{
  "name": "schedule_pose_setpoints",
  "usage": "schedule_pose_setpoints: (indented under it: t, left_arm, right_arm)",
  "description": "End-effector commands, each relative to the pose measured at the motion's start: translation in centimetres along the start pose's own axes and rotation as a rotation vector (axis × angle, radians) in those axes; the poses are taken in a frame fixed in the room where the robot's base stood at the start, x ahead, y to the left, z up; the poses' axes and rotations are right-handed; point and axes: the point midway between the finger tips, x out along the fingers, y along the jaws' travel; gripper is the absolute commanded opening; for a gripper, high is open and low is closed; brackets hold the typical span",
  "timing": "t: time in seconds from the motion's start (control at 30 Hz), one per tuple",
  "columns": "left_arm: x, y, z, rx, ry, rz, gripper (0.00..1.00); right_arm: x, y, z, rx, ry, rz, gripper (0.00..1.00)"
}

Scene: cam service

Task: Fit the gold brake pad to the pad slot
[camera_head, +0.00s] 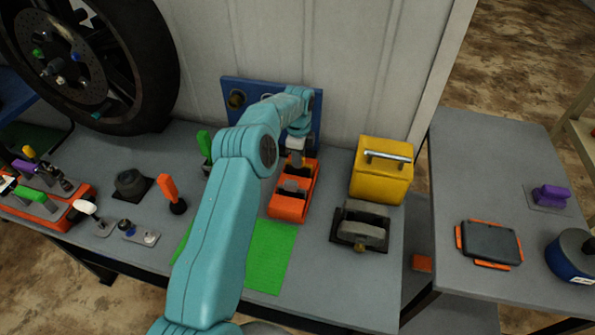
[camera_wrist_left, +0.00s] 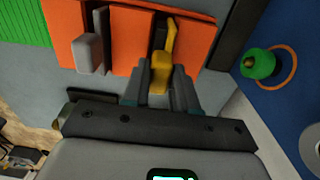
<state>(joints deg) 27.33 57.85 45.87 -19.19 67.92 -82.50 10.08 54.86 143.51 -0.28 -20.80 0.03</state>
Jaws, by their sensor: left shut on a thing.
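The gold brake pad (camera_wrist_left: 161,74) is between the two fingers of my left gripper (camera_wrist_left: 160,88) in the left wrist view. The gripper is shut on it. The pad's far end reaches to a dark slot in the orange holder (camera_wrist_left: 125,25); I cannot tell how deep it sits. A grey pad (camera_wrist_left: 88,53) stands in another part of the holder, beside the gold one. In the head view my left gripper (camera_head: 295,158) is over the far end of the orange holder (camera_head: 288,207), and my forearm covers part of the area. My right gripper is not in view.
A blue panel (camera_head: 232,84) stands against the wall just behind the holder. A yellow box (camera_head: 380,172) and a dark clamp-like fixture (camera_head: 361,229) are to the right. A green mat (camera_head: 268,262) lies in front. An orange-handled tool (camera_head: 170,190) is at left.

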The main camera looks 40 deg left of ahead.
Motion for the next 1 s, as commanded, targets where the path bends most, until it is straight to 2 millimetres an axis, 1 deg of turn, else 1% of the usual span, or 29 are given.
schedule_pose_setpoints:
  t: [0.03, 0.1, 1.0]
  left_arm:
    - [-0.6, 0.0, 0.0, 0.0, 0.0, -0.002, 0.0]
    - [-1.0, -0.1, 0.0, 0.0, 0.0, -0.002, 0.0]
    - [-6.0, 0.0, 0.0, 0.0, 0.0, -0.002, 0.0]
  right_arm:
    - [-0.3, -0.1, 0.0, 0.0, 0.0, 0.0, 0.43]
    - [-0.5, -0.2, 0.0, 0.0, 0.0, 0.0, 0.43]
    - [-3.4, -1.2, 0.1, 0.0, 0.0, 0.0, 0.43]
